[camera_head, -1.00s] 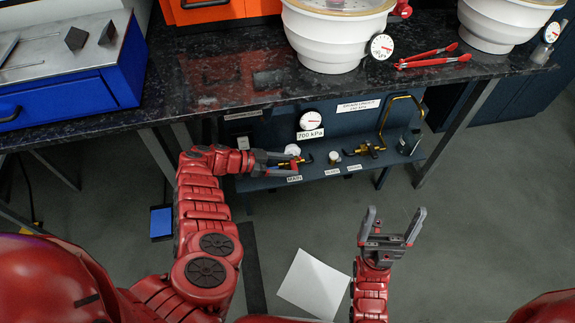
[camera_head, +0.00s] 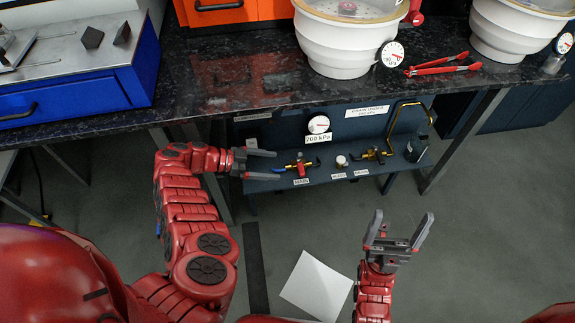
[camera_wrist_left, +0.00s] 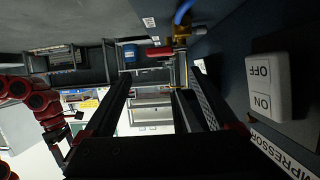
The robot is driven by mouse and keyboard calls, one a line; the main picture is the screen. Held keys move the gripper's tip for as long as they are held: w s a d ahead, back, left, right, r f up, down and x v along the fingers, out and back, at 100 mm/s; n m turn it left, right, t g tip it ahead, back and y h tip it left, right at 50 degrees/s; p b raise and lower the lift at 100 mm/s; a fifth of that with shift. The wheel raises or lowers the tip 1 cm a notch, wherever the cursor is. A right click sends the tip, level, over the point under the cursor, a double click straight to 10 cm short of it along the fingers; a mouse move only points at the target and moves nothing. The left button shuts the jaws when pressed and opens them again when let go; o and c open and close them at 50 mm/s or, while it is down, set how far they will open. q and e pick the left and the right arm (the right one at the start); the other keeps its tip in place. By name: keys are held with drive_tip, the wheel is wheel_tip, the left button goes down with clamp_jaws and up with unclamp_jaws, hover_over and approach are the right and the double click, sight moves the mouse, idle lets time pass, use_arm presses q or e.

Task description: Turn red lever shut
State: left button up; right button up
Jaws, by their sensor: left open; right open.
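The red lever (camera_head: 301,169) sits on a brass valve with blue hose ends, above the MAIN label on the low shelf. In the left wrist view the red lever (camera_wrist_left: 159,51) lies crosswise beside the brass valve body (camera_wrist_left: 181,33), beyond the fingertips. My left gripper (camera_head: 273,164) is open and empty, just left of the valve and apart from the lever. Its two fingers (camera_wrist_left: 158,90) also show in the left wrist view. My right gripper (camera_head: 402,217) is open and empty over the floor in front of the shelf.
A 700 kPa gauge (camera_head: 318,125) stands behind the valve. A white knob (camera_head: 341,161) and a second brass valve (camera_head: 374,154) are to the right. A white ON/OFF switch (camera_wrist_left: 270,85) is close to my left gripper. The dark countertop (camera_head: 240,75) overhangs the shelf.

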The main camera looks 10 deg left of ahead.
use_arm(q)
drive_tip(key=v, duration=0.8)
drive_tip(key=shift+s+a, duration=0.15)
drive_tip(key=shift+a, duration=0.25)
drive_tip(key=shift+d, duration=0.1)
